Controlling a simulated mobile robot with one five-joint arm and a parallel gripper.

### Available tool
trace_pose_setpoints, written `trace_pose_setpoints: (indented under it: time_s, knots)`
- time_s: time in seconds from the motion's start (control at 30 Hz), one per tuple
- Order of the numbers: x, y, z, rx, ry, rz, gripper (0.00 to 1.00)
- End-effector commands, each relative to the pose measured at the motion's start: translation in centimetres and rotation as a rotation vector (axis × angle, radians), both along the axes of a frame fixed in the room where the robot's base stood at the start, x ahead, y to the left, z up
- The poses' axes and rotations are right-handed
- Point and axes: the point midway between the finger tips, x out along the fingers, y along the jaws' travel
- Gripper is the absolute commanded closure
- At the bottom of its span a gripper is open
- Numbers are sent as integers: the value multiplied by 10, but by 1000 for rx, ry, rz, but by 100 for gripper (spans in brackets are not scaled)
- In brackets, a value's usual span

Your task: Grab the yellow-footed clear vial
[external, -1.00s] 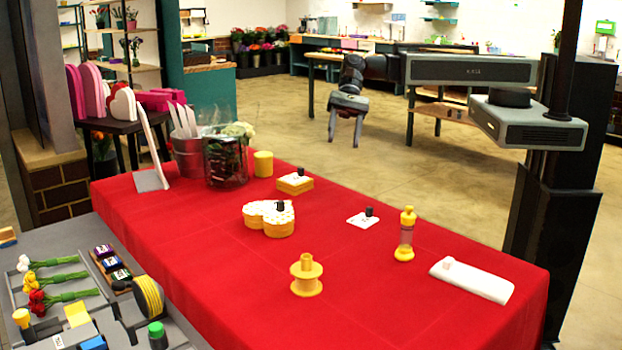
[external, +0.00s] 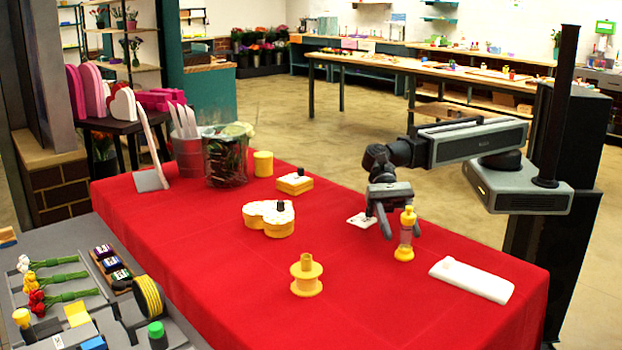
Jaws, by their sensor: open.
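The clear vial (external: 406,236) stands upright on the red table, with a yellow foot and a yellow top. My gripper (external: 402,229) is open and empty, pointing down just behind the vial. Its left finger shows to the left of the vial, and its right finger shows just to the right of the vial's top. The vial hides part of the gap between the fingers. I cannot tell whether a finger touches it.
A yellow spool (external: 307,276) stands at front left. A heart-shaped yellow box (external: 269,219) and a small yellow box (external: 295,185) sit farther left. A white card (external: 358,220) lies behind my gripper's left side.

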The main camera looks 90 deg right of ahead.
Motion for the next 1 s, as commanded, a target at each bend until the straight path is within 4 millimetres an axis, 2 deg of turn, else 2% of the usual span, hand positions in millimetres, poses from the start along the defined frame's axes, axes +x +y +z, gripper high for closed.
trace_pose_setpoints:
  time_s: [0.13,0.4,0.6,0.67,0.8,1.0]
  knots:
    - [0,8,-2,0,-1,0,47]
    - [-7,48,-16,0,-1,1,47]
    - [-8,49,-14,0,0,-1,47]
    - [-8,49,-14,0,0,-1,61]
    - [-7,49,-14,-1,-1,-1,100]
    - [-7,49,-14,0,0,-1,100]
